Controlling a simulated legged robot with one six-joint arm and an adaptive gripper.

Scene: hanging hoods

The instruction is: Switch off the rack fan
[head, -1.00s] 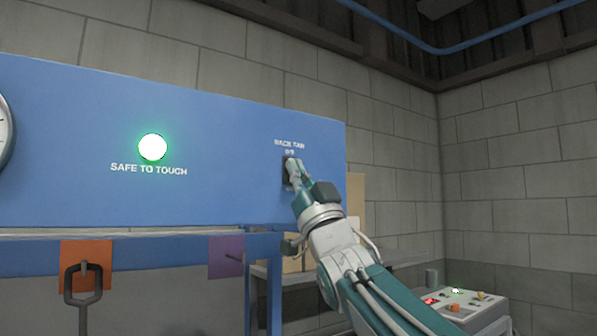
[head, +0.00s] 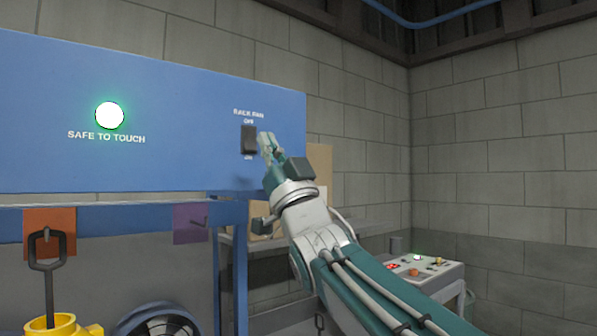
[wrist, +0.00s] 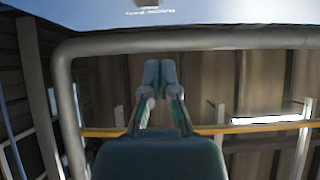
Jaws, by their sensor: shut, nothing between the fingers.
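The rack fan switch (head: 249,140) is a dark rocker on the right part of a blue panel (head: 190,165), with blurred white lettering above and below it. Its rocker position is too small to tell. My gripper (head: 266,140) is shut and empty, just right of the switch in the head view. It seems apart from the switch, though the depth gap is hard to judge. In the wrist view my gripper (wrist: 160,66) shows its fingertips together, with the blue panel along the top edge.
A green lamp (head: 109,115) glows above "SAFE TO TOUCH". Below the panel are an orange plate (head: 50,226) with a hook, a purple plate (head: 189,222), a yellow object (head: 62,327) and a round fan (head: 160,322). A control box (head: 425,272) stands right.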

